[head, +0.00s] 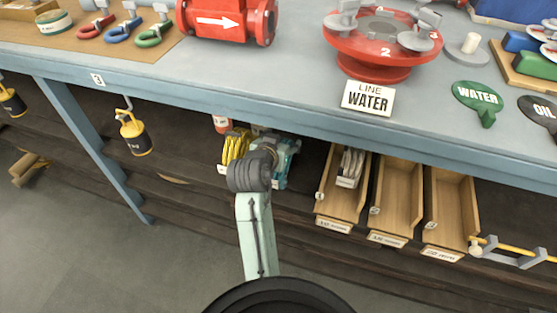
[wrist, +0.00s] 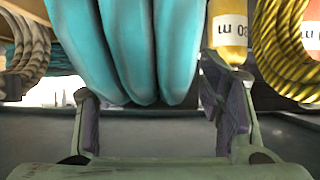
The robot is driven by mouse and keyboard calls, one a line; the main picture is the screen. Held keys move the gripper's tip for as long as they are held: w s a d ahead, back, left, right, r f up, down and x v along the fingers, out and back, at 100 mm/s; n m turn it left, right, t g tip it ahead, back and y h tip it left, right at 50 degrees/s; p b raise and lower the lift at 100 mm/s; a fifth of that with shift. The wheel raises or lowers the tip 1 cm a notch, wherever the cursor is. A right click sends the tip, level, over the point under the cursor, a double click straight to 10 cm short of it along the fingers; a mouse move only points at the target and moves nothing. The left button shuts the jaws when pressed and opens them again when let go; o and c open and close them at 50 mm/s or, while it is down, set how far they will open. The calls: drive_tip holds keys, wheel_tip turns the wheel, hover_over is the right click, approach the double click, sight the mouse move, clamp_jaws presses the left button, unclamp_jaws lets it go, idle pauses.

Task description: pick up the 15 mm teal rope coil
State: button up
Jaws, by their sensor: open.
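The teal rope coil (wrist: 130,45) fills the upper middle of the wrist view, very close, its thick loops hanging side by side. In the head view a teal patch of it (head: 292,150) shows on the shelf under the bench, partly hidden by my wrist. My gripper (wrist: 158,95) is open, with one finger on each side of the picture's middle.
A yellow-and-black coil (wrist: 280,45) and a yellow labelled cylinder (wrist: 228,45) are close on the right in the wrist view; a beige coil (wrist: 22,50) is on the left. Wooden bins (head: 397,195) stand right of my arm. The bench edge (head: 200,97) overhangs the shelf.

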drive_tip(key=shift+w+f, duration=0.15)
drive_tip(key=shift+w, duration=0.15)
drive_tip(key=shift+c, duration=0.3)
clamp_jaws()
idle(0.3)
